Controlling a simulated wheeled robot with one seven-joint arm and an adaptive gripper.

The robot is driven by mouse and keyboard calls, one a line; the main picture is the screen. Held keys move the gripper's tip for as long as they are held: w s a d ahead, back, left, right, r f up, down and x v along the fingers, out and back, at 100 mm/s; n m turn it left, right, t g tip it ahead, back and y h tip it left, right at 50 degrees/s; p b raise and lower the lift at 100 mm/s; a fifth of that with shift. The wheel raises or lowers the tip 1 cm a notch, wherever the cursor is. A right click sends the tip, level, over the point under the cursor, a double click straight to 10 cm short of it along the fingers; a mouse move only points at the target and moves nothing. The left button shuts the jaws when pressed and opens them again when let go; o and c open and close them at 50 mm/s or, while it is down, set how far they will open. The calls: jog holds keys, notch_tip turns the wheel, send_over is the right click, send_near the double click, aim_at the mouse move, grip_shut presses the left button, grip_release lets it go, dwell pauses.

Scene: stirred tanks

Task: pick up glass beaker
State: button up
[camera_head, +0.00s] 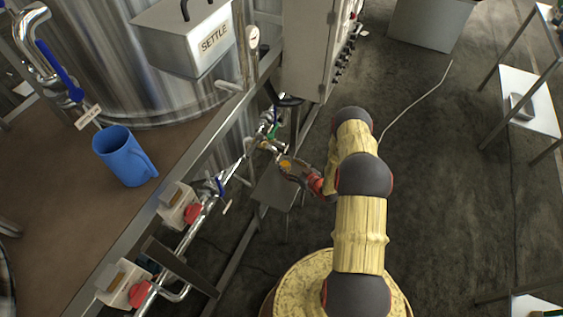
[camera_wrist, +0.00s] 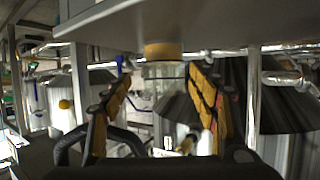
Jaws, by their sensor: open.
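The glass beaker (camera_wrist: 165,72) is clear, with amber liquid at its base end. The wrist view looks upside down, so the beaker hangs from the grey surface at the top of that picture. In the head view it is a small amber spot (camera_head: 285,165) on a small grey stand (camera_head: 276,192), partly hidden by my gripper. My gripper (camera_head: 296,171) is low beside the stand. In the wrist view its fingers (camera_wrist: 158,78) are open, one on each side of the beaker, with gaps showing. I cannot tell how far the beaker is between the fingertips.
A steel pipe with valves (camera_head: 207,205) and the brown platform edge (camera_head: 150,206) run just left of the stand. A blue mug (camera_head: 122,156) stands on the platform. A grey cabinet (camera_head: 308,45) is behind.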

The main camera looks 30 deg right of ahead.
aim_at(282, 159)
jog(key=b+x, duration=0.1)
jog(key=x, duration=0.1)
jog(key=b+x, duration=0.1)
jog(key=x, duration=0.4)
jog(key=shift+w+a+r+b, duration=0.15)
jog(key=shift+w+a+b, duration=0.1)
jog(key=shift+a+b, duration=0.15)
jog(key=shift+r, duration=0.1)
jog(key=c, duration=1.4)
jog(key=shift+r+p, duration=0.35)
jog(key=shift+r, duration=0.2)
jog(key=r, duration=0.1)
jog(key=s+r+p, duration=0.1)
jog(key=shift+d+r, duration=0.15)
jog(key=shift+r, duration=0.15)
jog(key=s+d+p, duration=0.1)
jog(key=s, duration=0.4)
jog(key=s+p, duration=0.1)
jog(key=s, duration=0.5)
jog(key=s+d+p, duration=0.1)
jog(key=s+p, duration=0.1)
jog(key=s, duration=0.3)
jog(key=shift+s+d+f, duration=0.1)
jog(key=shift+s+d, duration=0.25)
jog(key=shift+s, duration=0.05)
jog(key=shift+c, duration=0.3)
